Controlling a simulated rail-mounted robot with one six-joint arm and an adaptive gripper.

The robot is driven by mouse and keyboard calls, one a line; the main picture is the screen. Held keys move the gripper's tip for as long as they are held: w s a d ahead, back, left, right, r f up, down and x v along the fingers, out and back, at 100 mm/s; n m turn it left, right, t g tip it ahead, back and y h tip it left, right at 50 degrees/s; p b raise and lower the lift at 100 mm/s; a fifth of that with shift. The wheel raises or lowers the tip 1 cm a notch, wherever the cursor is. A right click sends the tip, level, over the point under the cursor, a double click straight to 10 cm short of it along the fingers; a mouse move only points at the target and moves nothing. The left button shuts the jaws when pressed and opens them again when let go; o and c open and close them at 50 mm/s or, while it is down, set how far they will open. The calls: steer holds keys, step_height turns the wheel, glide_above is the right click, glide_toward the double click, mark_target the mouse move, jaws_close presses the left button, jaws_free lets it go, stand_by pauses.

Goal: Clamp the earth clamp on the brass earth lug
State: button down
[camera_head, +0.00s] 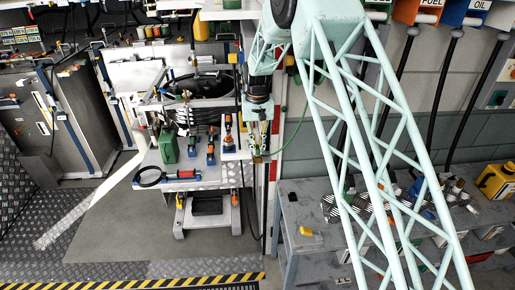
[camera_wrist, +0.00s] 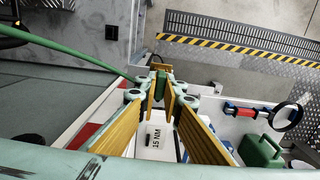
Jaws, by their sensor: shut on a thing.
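My gripper (camera_wrist: 160,88) shows in the wrist view, with its gold-faced fingers closed on a small green piece, the earth clamp (camera_wrist: 160,84). A green cable (camera_wrist: 85,51) runs from there to the upper left. In the head view my gripper (camera_head: 258,148) hangs beside the right edge of the tool shelf, and the green cable (camera_head: 303,112) loops up to the right of it. A small brownish piece shows just beyond the fingertips in the wrist view; I cannot tell whether it is the brass earth lug, or whether the clamp touches it. The clamp's jaws are mostly hidden.
A green can (camera_head: 168,146) and several red-and-blue tools stand on the shelf left of my gripper. A black ring tool (camera_wrist: 286,117) lies near the shelf edge. A grey workbench (camera_head: 310,212) with bottles is at the right.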

mark_target(258, 147)
steer(key=shift+f, duration=0.3)
steer(key=c, duration=2.7)
jaws_free()
steer(key=shift+r, duration=0.15)
steer(key=shift+r, duration=5.85)
